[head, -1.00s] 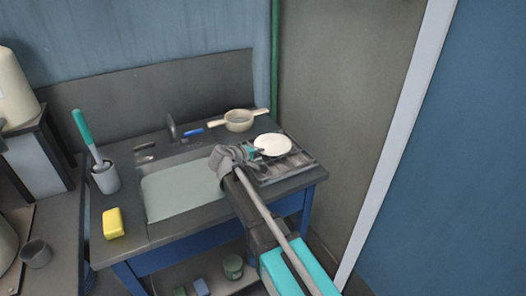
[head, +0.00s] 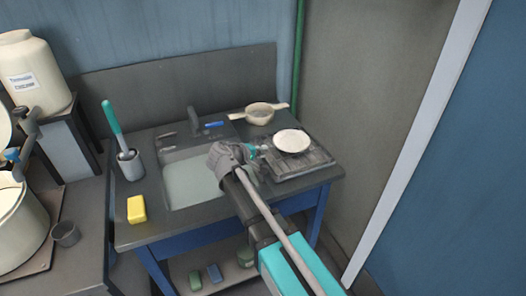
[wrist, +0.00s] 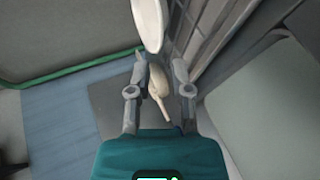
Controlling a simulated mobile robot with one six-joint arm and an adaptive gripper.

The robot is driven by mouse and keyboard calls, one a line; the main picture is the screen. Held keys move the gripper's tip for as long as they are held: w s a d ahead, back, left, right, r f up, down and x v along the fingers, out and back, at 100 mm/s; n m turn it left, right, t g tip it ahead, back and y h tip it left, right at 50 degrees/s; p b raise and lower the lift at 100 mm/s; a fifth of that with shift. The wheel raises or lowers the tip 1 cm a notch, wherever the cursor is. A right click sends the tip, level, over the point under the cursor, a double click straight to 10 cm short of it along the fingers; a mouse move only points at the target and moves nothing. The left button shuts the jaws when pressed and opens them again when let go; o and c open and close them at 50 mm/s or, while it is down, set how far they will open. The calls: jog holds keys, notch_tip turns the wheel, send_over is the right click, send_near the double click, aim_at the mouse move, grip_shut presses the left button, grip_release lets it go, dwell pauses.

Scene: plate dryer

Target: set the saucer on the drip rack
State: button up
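The white saucer (head: 292,141) lies roughly flat over the far part of the dark slatted drip rack (head: 312,163), to the right of the sink. It seems to rest on the rack, though its underside is hidden. My gripper (head: 264,148) is just left of the saucer in the head view. In the wrist view, the fingers of my gripper (wrist: 160,62) stand apart with a clear gap and nothing held. The saucer (wrist: 148,22) shows as a narrow oval just beyond the left fingertip. The rack slats (wrist: 205,30) are to the right of it.
The sink (head: 190,185) is left of my arm. A yellow sponge (head: 137,209) and a brush holder (head: 131,165) are further left. A wall bounds the right.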

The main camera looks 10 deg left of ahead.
jog(key=shift+d, duration=0.15)
dwell(0.4)
jog(key=d+f+g, duration=0.1)
jog(key=d, duration=0.2)
jog(key=d+f+m+g, duration=0.1)
jog(key=d, duration=0.2)
jog(key=s+d+f+m+g, duration=0.1)
jog(key=d, duration=0.2)
jog(key=shift+f, duration=0.1)
jog(key=s+d+f+m+g+y, duration=0.3)
jog(key=s+d, duration=0.4)
jog(key=d, duration=0.4)
jog(key=s+d+f+m+g+y, duration=0.4)
jog(key=s+d+m, duration=0.2)
jog(key=d, duration=0.5)
jog(key=shift+s+d+f+g, duration=0.2)
jog(key=shift+s+d+g, duration=0.15)
jog(key=shift+s, duration=0.5)
jog(key=shift+a, duration=0.2)
